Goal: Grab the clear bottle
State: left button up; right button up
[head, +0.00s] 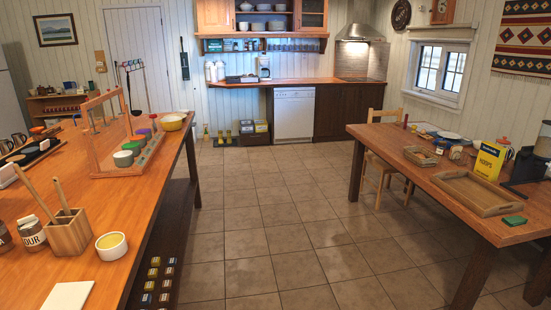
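I cannot make out a clear bottle for certain in the head view. Some small, bottle-like shapes (221,138) stand on the floor by the back wall, too small to tell whether they are clear. Neither of my grippers is in view, so I cannot see where they are or what they hold.
A wooden table (150,185) on the left bears a rack (120,140), a utensil holder (69,232) and a bowl (111,246). A right table (430,175) bears a wooden tray (474,193) and a yellow box (489,160). The tiled floor (290,225) between is clear.

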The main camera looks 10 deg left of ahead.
aim_at(98, 111)
jog(key=i+l+u, duration=0.2)
jog(key=i, duration=0.35)
jog(key=i+l+u, duration=0.15)
jog(key=i, duration=0.4)
jog(key=i+l+u, duration=0.2)
jog(key=i+l, duration=0.15)
jog(key=i, duration=0.15)
jog(key=i+u, duration=0.1)
jog(key=i, duration=5.35)
jog(key=i+u, duration=0.15)
jog(key=i, duration=0.3)
jog(key=i+u, duration=0.2)
jog(key=i, duration=0.3)
jog(key=i+l+u, duration=0.15)
jog(key=i, duration=0.3)
jog(key=i+l+u, duration=0.15)
jog(key=i, duration=0.3)
jog(key=i+j+u, duration=0.2)
jog(key=u, duration=0.2)
jog(key=i+u, duration=0.3)
jog(key=u, duration=0.15)
jog(key=i+u, duration=0.55)
jog(key=u, duration=0.25)
jog(key=i+l+u, duration=0.2)
jog(key=u, duration=0.2)
jog(key=i, duration=0.05)
